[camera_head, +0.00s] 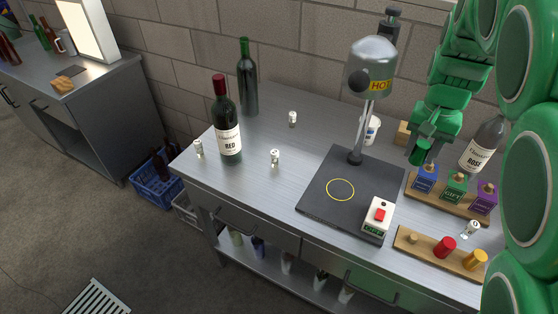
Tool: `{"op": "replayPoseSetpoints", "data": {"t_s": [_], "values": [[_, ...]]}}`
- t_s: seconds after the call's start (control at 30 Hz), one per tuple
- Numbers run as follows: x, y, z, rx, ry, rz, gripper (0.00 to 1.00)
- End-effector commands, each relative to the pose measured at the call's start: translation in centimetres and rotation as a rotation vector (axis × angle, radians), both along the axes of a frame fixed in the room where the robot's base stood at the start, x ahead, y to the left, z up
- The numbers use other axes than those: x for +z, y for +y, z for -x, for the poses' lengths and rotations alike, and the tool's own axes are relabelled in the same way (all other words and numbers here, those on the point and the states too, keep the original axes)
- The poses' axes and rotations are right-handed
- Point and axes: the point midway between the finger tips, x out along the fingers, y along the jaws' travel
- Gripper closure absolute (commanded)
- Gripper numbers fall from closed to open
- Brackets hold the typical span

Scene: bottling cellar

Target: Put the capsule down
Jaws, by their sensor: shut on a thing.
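My gripper (427,137) is at the upper right, pointing down, shut on a dark green capsule (420,152). The wooden peg board (424,251) at the front right holds a red capsule (445,247) and an orange capsule (475,260). Its left peg (413,239) is bare. Another wooden board (433,198) behind it carries a blue box (425,179), a green box (454,187) and a purple box (484,197).
The heat tool marked HOT (372,68) stands on a dark plate (325,198) with a yellow ring and red-button box (378,217). A red-wine bottle (229,140), a dark green bottle (248,80) and a rosé bottle (481,146) stand on the bench. Small white pieces are scattered around.

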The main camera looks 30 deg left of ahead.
Motion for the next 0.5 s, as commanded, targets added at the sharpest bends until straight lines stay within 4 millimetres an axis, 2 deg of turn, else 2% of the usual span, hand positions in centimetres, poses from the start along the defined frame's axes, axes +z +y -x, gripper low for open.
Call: {"op": "replayPoseSetpoints", "data": {"t_s": [0.2,0.5], "values": [[0.3,3.2,3.9,0.020,0.000,-0.006,0.65],[0.3,6.5,9.2,0.051,0.009,-0.014,0.65]]}}
